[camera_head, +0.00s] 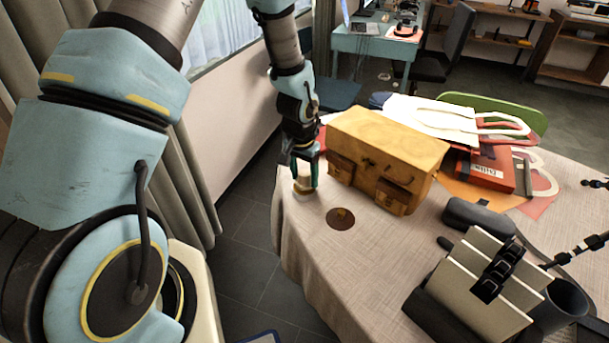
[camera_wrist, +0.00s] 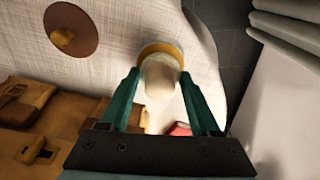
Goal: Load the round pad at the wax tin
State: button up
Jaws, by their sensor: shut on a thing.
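My gripper (camera_wrist: 160,82) is shut on a pale, rounded knob (camera_wrist: 160,80), apparently the grip of the round pad. It points down near the left edge of the table, left of the tan bag; it also shows in the head view (camera_head: 304,180). Right below the knob is a round shape with an orange-yellow rim (camera_wrist: 178,52), which looks like the wax tin. The pad's underside is hidden, so I cannot tell whether it touches the wax. A flat brown disc (camera_head: 335,223) with a small yellow block on it lies on the table to the right.
The tan bag (camera_head: 385,135) with front pockets stands close to my gripper. A white bag (camera_head: 430,115), a red box (camera_head: 483,168), a dark case (camera_head: 478,217) and a slotted holder (camera_head: 455,305) lie further right. The cloth-covered table (camera_head: 370,265) is clear in front of the disc.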

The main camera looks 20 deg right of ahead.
aim_at(305, 171)
jog(key=shift+f+b, duration=0.3)
jog(key=shift+f, duration=0.2)
dwell(1.2)
jog(key=shift+r, duration=0.1)
jog(key=shift+r+p, duration=2.45)
jog(key=shift+r, duration=1)
